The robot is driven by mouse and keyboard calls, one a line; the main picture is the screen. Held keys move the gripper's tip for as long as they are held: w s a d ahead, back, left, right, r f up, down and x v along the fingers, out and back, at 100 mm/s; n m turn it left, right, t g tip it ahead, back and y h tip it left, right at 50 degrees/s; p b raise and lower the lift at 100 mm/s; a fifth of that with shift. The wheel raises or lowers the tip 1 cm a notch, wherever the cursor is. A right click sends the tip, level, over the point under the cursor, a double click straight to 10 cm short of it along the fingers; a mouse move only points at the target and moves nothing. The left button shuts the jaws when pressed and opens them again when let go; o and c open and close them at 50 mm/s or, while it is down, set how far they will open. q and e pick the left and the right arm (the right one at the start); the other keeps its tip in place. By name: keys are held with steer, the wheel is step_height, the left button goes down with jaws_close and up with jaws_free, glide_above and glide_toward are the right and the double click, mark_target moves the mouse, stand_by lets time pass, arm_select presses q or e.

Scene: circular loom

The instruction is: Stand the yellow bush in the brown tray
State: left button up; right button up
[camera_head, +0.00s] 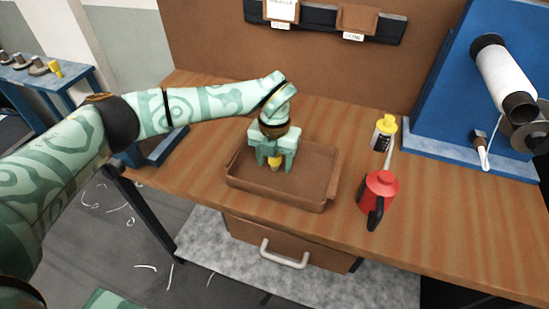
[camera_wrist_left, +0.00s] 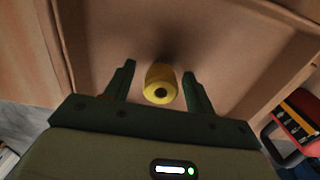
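The yellow bush (camera_head: 274,164) is inside the brown tray (camera_head: 320,206), below my left gripper (camera_head: 275,163). In the left wrist view the yellow bush (camera_wrist_left: 161,82) shows its end with a dark hole towards the camera and looks upright on the tray floor (camera_wrist_left: 225,50). The fingers of my left gripper (camera_wrist_left: 158,88) are on either side of it, with gaps visible on both sides, so the gripper is open. In the head view the fingers partly hide the bush. My right gripper is not in view.
A blue machine (camera_head: 450,80) with a white roll fills the back right. A blue side table (camera_head: 45,82) at left holds several small parts, one yellow.

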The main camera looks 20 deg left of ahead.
arm_select(q)
steer(key=shift+r, duration=0.35)
step_height(320, 180, up, 16)
steer(key=p, duration=0.2)
steer(key=shift+f+p, duration=0.2)
steer(key=shift+p, duration=0.15)
